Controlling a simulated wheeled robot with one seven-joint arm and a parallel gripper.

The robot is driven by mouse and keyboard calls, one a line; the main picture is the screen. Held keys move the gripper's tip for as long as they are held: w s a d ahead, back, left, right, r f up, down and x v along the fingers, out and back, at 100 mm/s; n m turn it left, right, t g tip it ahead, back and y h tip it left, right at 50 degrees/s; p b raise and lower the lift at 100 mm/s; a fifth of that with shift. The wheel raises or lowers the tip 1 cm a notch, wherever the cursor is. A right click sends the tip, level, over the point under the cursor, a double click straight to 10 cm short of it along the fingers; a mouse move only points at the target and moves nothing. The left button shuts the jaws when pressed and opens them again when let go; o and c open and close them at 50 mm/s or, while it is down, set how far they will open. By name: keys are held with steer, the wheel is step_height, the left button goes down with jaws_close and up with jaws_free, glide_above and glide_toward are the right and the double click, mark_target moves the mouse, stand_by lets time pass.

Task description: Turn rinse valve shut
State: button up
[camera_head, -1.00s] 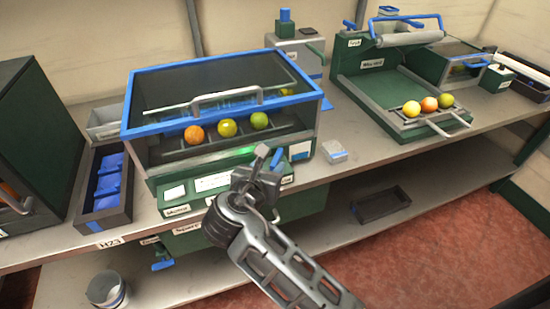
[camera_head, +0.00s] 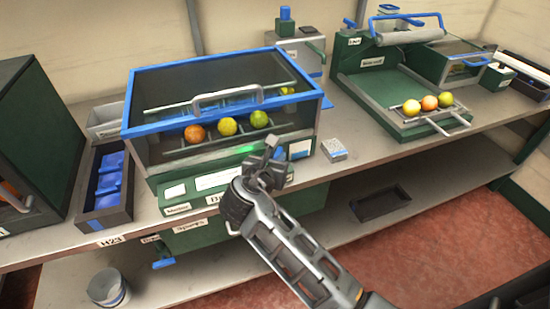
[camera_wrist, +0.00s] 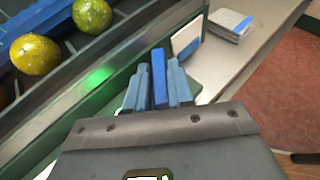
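My gripper (camera_head: 272,152) is at the front panel of the blue-rimmed machine (camera_head: 300,92), near its right end. In the wrist view my gripper's two grey-blue fingers (camera_wrist: 160,86) stand close on either side of an upright blue handle (camera_wrist: 160,76). They look shut on it, with hardly any gap. This handle seems to be the rinse valve's, but no label by it is readable. Green light (camera_wrist: 98,78) shows on the panel left of the fingers.
A small stack of cards (camera_head: 334,149) lies on the bench to the right. Another blue handle (camera_head: 163,263) hangs below the bench at the left.

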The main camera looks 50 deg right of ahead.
jaws_close()
steer(key=shift+r, duration=0.1)
steer(key=shift+w+a+r+m+g+h+p, duration=0.1)
steer(key=shift+m+g+h+p, duration=0.05)
steer(key=shift+m+g+p, duration=0.4)
steer(key=shift+w+r+m+g+h+p, duration=0.15)
steer(key=shift+m+g+p, duration=0.25)
steer(key=shift+p, duration=0.25)
steer(key=shift+w+f+m+g+p, duration=0.1)
steer(key=shift+f+m+g+p, duration=0.1)
steer(key=shift+m+g, duration=0.95)
steer(key=shift+w+f+m+g+p, duration=0.15)
steer(key=shift+m+g, duration=0.65)
steer(key=shift+g, duration=0.5)
steer(key=shift+s, duration=0.15)
steer(key=o, duration=0.5)
jaws_free()
